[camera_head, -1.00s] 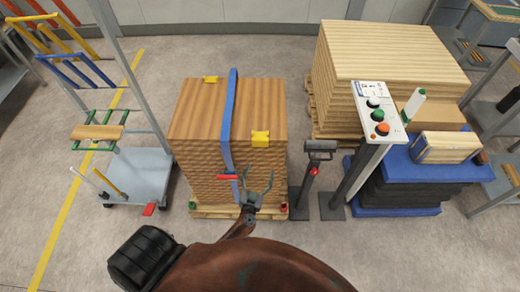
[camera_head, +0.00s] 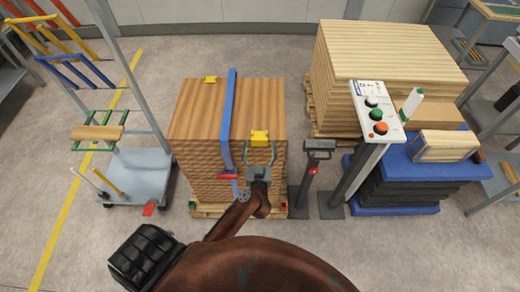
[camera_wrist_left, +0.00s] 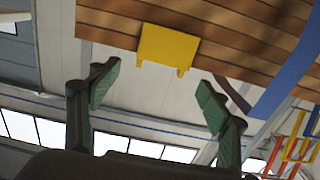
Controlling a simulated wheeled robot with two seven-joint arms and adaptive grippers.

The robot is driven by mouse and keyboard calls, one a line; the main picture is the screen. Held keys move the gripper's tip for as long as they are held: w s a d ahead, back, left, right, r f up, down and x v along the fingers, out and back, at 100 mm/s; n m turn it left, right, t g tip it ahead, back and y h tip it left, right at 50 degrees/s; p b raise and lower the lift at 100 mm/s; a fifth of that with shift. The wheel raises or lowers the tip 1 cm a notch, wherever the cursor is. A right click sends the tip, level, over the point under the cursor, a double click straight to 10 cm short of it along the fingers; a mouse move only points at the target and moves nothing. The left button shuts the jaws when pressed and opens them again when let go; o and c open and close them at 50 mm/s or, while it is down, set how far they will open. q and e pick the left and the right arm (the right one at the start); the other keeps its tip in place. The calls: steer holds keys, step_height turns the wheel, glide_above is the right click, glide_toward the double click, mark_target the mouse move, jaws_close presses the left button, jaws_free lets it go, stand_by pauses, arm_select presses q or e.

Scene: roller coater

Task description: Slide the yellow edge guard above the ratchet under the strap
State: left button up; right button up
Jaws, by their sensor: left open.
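The near yellow edge guard (camera_head: 260,137) sits on the front top edge of the wooden stack (camera_head: 195,120), right of the blue strap (camera_head: 228,110) and apart from it. The strap runs over the top and down the front to the ratchet, whose red handle (camera_head: 228,177) shows. My left gripper (camera_head: 260,152) is open in front of the stack, just below the guard. In the left wrist view, the guard (camera_wrist_left: 168,47) lies beyond the spread green-padded fingers (camera_wrist_left: 155,90), with nothing between them; the strap (camera_wrist_left: 290,75) is to the right. My right gripper is not in view.
Another yellow guard (camera_head: 210,79) sits on the stack's back edge. A grey stand (camera_head: 319,150) and a control panel (camera_head: 376,112) stand right of the stack. A trolley (camera_head: 140,175) stands to the left.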

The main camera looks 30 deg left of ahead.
mark_target(260, 136)
arm_select(q)
steer(key=b+x, duration=0.1)
steer(key=x, duration=0.4)
steer(key=shift+f, duration=0.1)
steer(key=shift+w+a, duration=0.3)
steer(key=shift+w, duration=0.1)
steer(key=shift+c, duration=0.4)
